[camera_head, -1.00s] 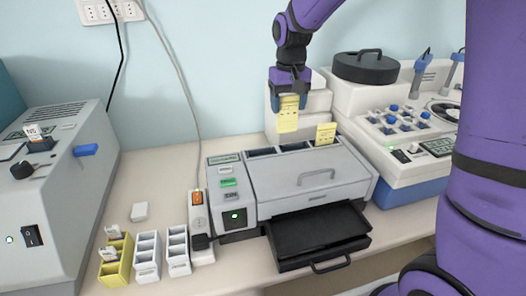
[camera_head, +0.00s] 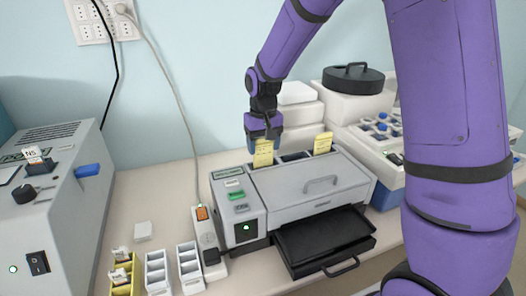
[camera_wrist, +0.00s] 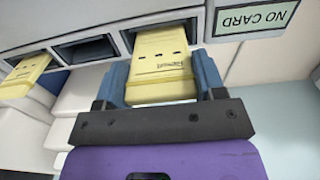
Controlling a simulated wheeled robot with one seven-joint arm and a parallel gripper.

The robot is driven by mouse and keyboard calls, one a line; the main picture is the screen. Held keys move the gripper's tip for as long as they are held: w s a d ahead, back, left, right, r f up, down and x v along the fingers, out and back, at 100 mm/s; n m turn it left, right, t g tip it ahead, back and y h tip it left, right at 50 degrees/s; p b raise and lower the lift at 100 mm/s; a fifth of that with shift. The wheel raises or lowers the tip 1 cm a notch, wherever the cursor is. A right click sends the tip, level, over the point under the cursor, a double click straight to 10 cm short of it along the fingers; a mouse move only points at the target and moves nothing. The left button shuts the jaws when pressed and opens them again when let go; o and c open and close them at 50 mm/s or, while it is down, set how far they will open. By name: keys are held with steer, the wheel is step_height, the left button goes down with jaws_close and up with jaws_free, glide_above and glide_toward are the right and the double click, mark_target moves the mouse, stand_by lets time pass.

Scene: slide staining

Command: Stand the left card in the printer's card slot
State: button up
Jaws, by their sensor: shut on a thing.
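My gripper (camera_head: 264,137) is shut on a yellow card (camera_head: 263,156), held upright over the left end of the row of slots at the back of the grey printer (camera_head: 310,186). In the wrist view the card (camera_wrist: 161,62) lies between the blue fingers of my gripper (camera_wrist: 164,85). Its far end is at the slot nearest the "NO CARD" display (camera_wrist: 255,18); how deep it sits I cannot tell. The middle slot (camera_wrist: 84,52) looks dark and empty. A second yellow card (camera_head: 323,143) stands in the right slot, also in the wrist view (camera_wrist: 24,75).
The printer's black tray (camera_head: 326,243) sticks out in front. White boxes (camera_head: 297,112) and a device with a black lid (camera_head: 357,76) stand behind and right. A grey machine (camera_head: 62,205) and small racks (camera_head: 158,270) are at the left.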

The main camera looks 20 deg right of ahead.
steer(key=shift+f, duration=1.1)
steer(key=shift+f, duration=0.1)
steer(key=o, duration=0.9)
step_height(320, 180, up, 12)
steer(key=shift+r, duration=0.2)
steer(key=s+d+r+t, duration=0.35)
steer(key=s+r, duration=0.55)
steer(key=s, duration=0.5)
steer(key=shift+t, duration=0.95)
steer(key=shift+s+d+r, duration=0.1)
steer(key=shift+s+d, duration=0.45)
steer(key=shift+s, duration=2)
steer(key=shift+s+d+f, duration=0.1)
steer(key=shift+s+d, duration=0.5)
steer(key=shift+s, duration=1.95)
steer(key=shift+s+d+r, duration=0.1)
steer(key=shift+s+d, duration=0.45)
steer(key=shift+s, duration=2)
